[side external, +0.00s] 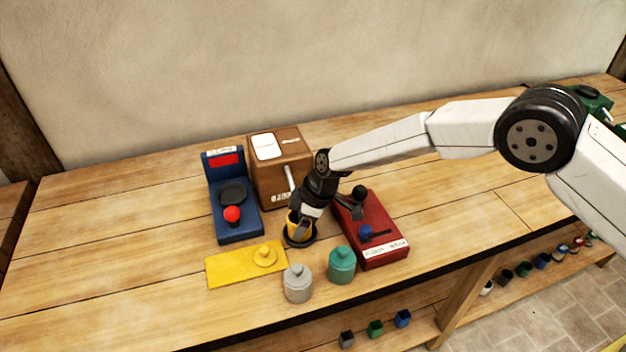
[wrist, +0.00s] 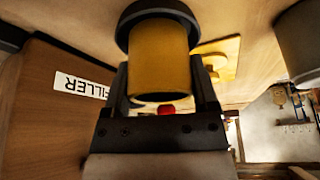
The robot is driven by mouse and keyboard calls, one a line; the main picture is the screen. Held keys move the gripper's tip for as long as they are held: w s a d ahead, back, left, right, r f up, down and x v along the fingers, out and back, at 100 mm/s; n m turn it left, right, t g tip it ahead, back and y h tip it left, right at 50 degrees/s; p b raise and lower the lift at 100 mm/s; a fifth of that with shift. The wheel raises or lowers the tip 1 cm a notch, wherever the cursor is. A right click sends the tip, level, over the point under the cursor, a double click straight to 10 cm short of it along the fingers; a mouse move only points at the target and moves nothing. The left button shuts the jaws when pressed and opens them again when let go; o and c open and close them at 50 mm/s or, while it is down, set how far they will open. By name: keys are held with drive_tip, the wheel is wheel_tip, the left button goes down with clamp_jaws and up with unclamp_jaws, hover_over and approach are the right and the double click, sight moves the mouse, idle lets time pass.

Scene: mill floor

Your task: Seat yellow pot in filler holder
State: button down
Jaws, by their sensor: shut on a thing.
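The yellow pot (wrist: 160,60) is between the two fingers of my gripper (wrist: 163,85), which is shut on it. In the side view only part of the yellow pot (side external: 293,224) shows below my gripper (side external: 299,218). A black round holder (side external: 299,242) lies under the pot on the table, in front of the brown filler box (side external: 290,180). In the wrist view the black ring (wrist: 158,10) surrounds the pot's far end. I cannot tell whether the pot rests fully on the holder's floor. The filler label (wrist: 84,87) shows at left in the wrist view.
A blue scale (side external: 224,170) stands left of the filler. A red machine (side external: 385,240) stands close on the right. A yellow plate (side external: 228,269) with a yellow lid (side external: 265,256), a grey pot (side external: 298,284) and a teal pot (side external: 342,266) are in front. The table's left side is clear.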

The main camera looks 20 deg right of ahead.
drive_tip(key=shift+f, duration=0.15)
drive_tip(key=shift+c, duration=0.7)
unclamp_jaws()
drive_tip(key=shift+f, duration=0.1)
drive_tip(key=v, duration=1.1)
idle(0.5)
drive_tip(key=shift+d, duration=0.1)
